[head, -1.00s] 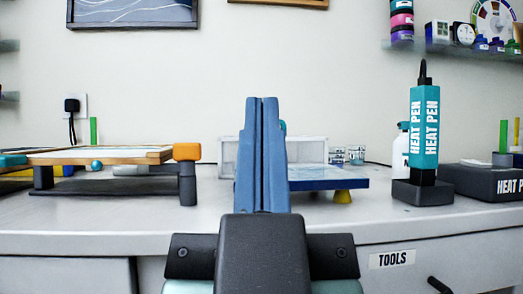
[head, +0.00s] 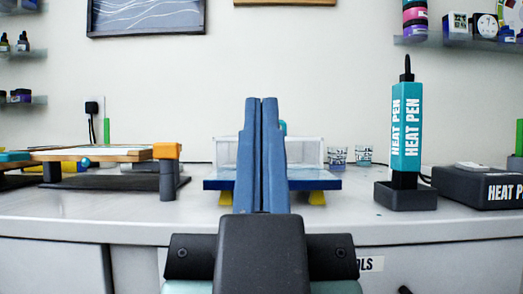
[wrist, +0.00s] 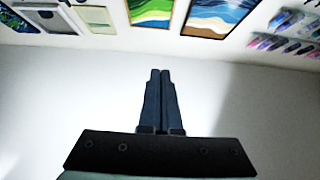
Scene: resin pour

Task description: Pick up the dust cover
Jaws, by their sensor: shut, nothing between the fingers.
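A clear, box-like cover with white edges (head: 306,151), which looks like the dust cover, stands at the back of the bench behind my gripper. A small teal part shows at its top, mostly hidden by my fingers. A blue board (head: 323,184) on yellow feet is in front of the cover and hides its lower part. My gripper (head: 261,101) points up in the middle of the head view, its two blue fingers together and empty, in front of the board and cover. In the wrist view my gripper (wrist: 160,73) is also shut, against a plain wall.
A teal heat pen (head: 406,128) stands upright in a dark holder at the right, beside a black box (head: 480,187). A wooden frame (head: 120,154) on dark supports is at the left. Two small printed cups (head: 363,155) stand behind. Bare bench top (head: 335,220) lies in front.

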